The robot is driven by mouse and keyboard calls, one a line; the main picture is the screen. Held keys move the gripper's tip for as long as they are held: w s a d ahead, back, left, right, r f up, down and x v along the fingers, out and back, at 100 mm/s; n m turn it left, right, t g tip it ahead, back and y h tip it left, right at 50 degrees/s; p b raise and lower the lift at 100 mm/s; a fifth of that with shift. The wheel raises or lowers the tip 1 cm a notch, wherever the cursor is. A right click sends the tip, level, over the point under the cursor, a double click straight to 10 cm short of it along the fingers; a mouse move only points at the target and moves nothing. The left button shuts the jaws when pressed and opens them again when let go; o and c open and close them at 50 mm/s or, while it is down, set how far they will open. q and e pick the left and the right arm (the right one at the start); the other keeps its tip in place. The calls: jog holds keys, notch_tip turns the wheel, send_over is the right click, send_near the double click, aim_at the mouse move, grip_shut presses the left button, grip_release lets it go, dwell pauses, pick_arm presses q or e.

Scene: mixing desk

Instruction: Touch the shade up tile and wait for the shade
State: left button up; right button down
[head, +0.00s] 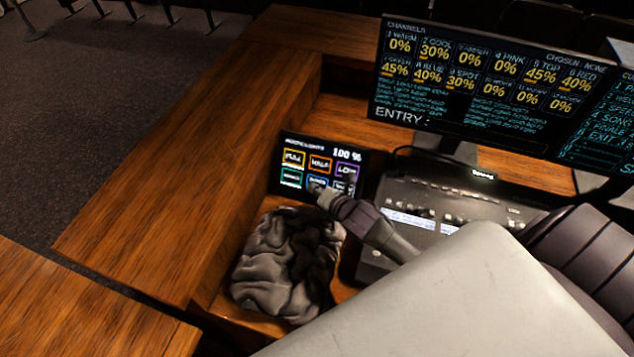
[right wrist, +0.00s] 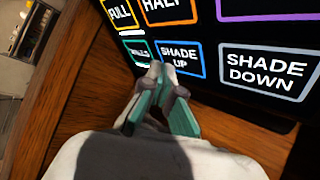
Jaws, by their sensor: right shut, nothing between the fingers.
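My right gripper (right wrist: 166,72) is shut and empty. Its fingertips overlap the tile's lower left edge in the right wrist view; I cannot tell whether they touch the glass. In the head view the right gripper (head: 318,189) is at the panel's lower edge and partly hides the lower tiles. The shade down tile (right wrist: 265,73) is to the right and the teal walls tile (right wrist: 139,53) to the left. No window shade shows. My left gripper is out of view.
A crumpled dark cloth (head: 285,265) lies just below the panel. A mixing console (head: 430,215) stands to the right, with a large channel monitor (head: 470,85) behind it. The panel reads 100 %. Wooden desk walls (head: 180,160) border the left side.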

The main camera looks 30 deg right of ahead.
dwell(0.5)
jog(key=shift+d+f, duration=0.1)
jog(key=shift+w+d+f, duration=0.15)
jog(key=shift+w+d, duration=0.1)
